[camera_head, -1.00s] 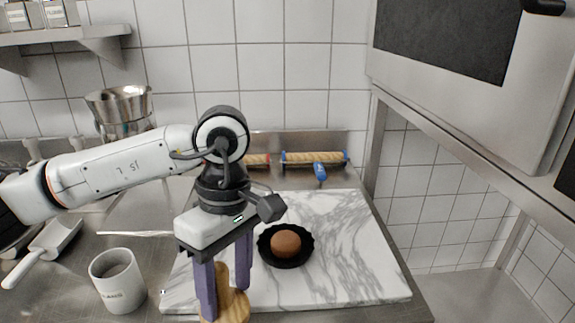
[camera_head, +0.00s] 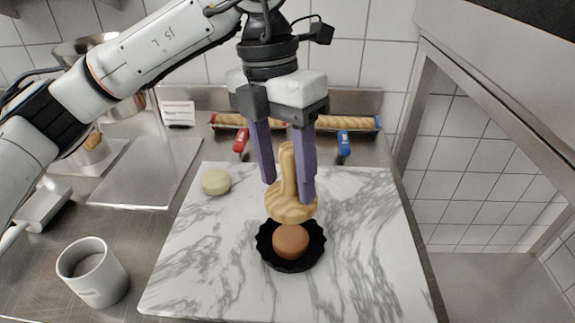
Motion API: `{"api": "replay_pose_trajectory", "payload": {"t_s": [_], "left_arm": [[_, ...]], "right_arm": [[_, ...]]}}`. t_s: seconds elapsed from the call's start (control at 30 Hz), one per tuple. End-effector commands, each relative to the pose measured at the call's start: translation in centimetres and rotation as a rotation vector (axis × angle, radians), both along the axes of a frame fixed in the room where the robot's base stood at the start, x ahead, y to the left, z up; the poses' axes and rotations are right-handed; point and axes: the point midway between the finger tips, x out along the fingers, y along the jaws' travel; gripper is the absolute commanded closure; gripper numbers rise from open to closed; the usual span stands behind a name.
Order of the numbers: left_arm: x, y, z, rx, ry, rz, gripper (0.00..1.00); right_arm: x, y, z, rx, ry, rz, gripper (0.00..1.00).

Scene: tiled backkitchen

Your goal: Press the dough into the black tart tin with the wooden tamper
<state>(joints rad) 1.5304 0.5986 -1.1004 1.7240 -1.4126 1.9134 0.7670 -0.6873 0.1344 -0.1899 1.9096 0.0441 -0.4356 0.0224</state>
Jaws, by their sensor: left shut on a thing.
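The black tart tin (camera_head: 316,251) with a fluted rim sits on the marble board. A brown round lump of dough (camera_head: 291,241) lies in its middle, narrower than the tin. My left gripper (camera_head: 287,193) is shut on the handle of the wooden tamper (camera_head: 290,205), its purple fingers on either side. The tamper is upright, its broad round foot down. In the picture the foot overlaps the far rim of the tin and sits just behind the dough; it looks raised, but its exact height cannot be told. My right gripper is not in view.
The marble board (camera_head: 200,270) is otherwise mostly clear. A pale round piece (camera_head: 216,181) lies at its back left. A white mug (camera_head: 92,272) stands left of the board.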

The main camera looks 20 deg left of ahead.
Motion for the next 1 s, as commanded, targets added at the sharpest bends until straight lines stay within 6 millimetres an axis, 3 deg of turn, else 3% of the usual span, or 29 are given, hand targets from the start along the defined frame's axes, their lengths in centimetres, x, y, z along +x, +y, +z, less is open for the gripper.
{"api": "replay_pose_trajectory", "payload": {"t_s": [0.6, 1.0], "left_arm": [[0.0, 0.0, -6.1, 0.000, 0.000, -0.002, 0.85], [0.0, 0.0, -6.7, 0.000, 0.000, -0.003, 0.85]], "right_arm": [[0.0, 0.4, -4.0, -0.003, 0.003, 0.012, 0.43], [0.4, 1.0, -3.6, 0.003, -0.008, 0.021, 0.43]]}}
